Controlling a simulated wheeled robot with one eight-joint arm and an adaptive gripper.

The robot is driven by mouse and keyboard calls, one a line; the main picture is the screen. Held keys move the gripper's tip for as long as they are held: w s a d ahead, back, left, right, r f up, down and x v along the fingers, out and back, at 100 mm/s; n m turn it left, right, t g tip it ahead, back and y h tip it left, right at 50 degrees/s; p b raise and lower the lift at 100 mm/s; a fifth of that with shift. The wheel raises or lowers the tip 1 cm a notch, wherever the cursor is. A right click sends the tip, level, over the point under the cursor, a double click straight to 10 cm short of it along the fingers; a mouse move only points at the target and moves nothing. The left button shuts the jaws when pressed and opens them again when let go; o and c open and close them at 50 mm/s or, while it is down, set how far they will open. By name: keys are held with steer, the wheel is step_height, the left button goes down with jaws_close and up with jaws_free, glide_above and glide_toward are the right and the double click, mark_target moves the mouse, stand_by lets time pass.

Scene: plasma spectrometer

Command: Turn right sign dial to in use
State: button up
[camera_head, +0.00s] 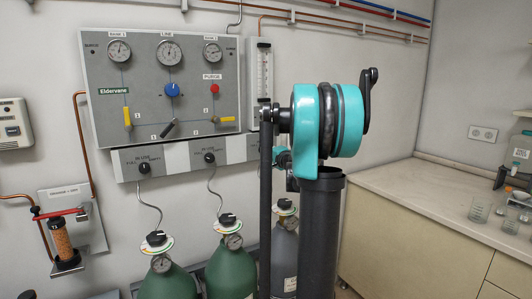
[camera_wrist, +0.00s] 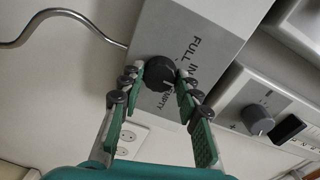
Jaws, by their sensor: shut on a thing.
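In the wrist view, a round black sign dial (camera_wrist: 160,73) sits on a grey plate (camera_wrist: 205,35) lettered "FULL", "IN" and "EMPTY", with part of the lettering covered. My gripper (camera_wrist: 157,78) has its green-padded, dark-jointed fingers on both sides of this dial and is shut on it. I cannot make out which word the dial's pointer faces. In the head view, the left dial (camera_head: 145,168) and the middle dial (camera_head: 210,157) show on the grey strip. The strip's right end, the right dial and my fingertips are hidden behind my arm.
A valve panel (camera_head: 190,117) with gauges is above the strip. Green cylinders (camera_head: 230,268) and a grey cylinder (camera_head: 283,250) stand below. A flow meter (camera_head: 264,75) is close to my arm. In the wrist view, a box with a grey knob (camera_wrist: 258,120) is at right.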

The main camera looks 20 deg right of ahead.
steer(key=o, duration=1.2)
steer(key=shift+c, duration=0.2)
steer(key=s+d, duration=0.2)
steer(key=s, duration=0.9)
steer(key=shift+s+r, duration=0.25)
steer(key=shift+s, duration=0.15)
